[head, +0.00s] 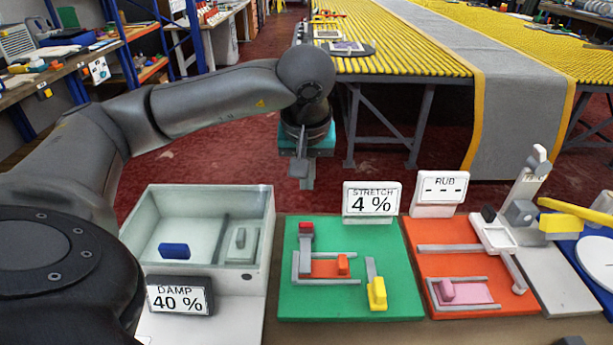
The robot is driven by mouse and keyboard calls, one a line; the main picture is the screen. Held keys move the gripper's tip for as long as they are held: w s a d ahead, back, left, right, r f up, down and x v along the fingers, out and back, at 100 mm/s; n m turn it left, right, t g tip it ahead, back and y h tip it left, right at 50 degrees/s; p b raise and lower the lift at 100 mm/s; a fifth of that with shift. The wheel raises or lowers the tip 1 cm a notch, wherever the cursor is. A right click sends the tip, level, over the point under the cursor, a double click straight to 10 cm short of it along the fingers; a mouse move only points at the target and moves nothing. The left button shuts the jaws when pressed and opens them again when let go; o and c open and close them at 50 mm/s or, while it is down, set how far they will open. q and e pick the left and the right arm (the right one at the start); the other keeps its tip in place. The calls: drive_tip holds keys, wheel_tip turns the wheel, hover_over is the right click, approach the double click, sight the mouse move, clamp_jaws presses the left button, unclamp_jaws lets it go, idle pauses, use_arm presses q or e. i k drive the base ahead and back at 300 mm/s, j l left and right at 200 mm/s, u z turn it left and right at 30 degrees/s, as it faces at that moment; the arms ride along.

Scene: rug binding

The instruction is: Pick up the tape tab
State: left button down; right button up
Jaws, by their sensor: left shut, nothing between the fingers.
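No piece in view is clearly marked as the tape tab. Small candidates are an orange strip with a raised block (330,267) in a grey guide on the green board (400,245), and a pink piece (466,292) in a guide on the orange-red board (425,236). My left gripper (301,180) points down, shut and empty, over the red floor beyond the boards. It is apart from all the pieces. My right gripper is not in view.
At left, a pale open box (262,205) holds a blue block (174,251); its display (180,298) reads DAMP 40 %. Displays marked STRETCH 4 % (372,201) and RUB (440,190) stand behind the boards. A yellow roller table (400,45) carries a grey rug (520,100).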

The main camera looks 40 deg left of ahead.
sight(339, 268)
drive_tip(key=k+l, duration=0.55)
drive_tip(key=l, duration=0.2)
drive_tip(key=k+l, duration=0.6)
drive_tip(key=l, duration=0.1)
